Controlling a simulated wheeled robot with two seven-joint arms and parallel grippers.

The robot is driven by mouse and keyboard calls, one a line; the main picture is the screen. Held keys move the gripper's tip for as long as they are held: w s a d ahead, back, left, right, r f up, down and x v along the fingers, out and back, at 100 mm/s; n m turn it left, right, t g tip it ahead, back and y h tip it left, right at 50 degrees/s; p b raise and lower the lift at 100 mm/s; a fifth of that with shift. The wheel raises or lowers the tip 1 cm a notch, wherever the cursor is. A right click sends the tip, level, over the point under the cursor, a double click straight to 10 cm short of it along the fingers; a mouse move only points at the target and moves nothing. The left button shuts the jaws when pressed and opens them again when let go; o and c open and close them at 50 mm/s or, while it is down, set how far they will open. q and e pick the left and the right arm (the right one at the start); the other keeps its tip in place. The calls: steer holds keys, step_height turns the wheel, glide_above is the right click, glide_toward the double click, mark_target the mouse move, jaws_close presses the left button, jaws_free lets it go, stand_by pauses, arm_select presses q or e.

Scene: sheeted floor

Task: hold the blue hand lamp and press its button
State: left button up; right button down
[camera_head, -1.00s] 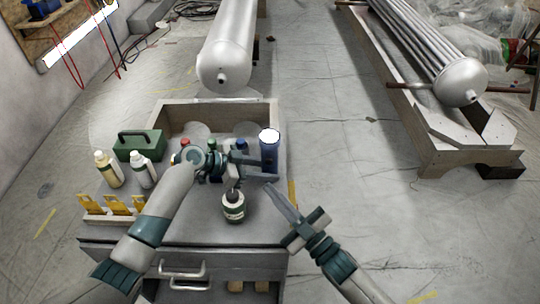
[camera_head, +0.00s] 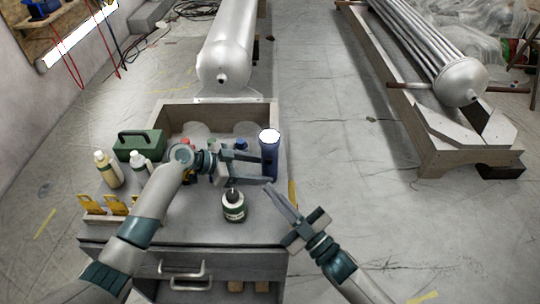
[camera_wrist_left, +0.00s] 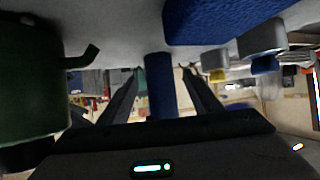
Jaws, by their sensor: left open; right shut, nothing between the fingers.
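The blue hand lamp (camera_head: 269,153) stands upright near the right edge of the workbench top, its pale lens end up. My left gripper (camera_head: 266,169) is open, reaching in from the left, with its fingertips at the lamp. In the left wrist view, the lamp's blue body (camera_wrist_left: 159,86) shows between the two spread fingers (camera_wrist_left: 160,92), with gaps on both sides. I cannot see the lamp's button. My right gripper (camera_head: 268,187) is shut and empty, its tips just in front of the bench's right side, below the lamp in the picture.
A green toolbox (camera_head: 140,146), white bottles (camera_head: 109,170) and yellow items (camera_head: 90,204) are at left. The bench top (camera_head: 195,222) is clear at the front.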

arm_select(q)
steer(key=v, duration=0.9)
steer(key=shift+a, duration=0.1)
steer(key=shift+r, duration=0.1)
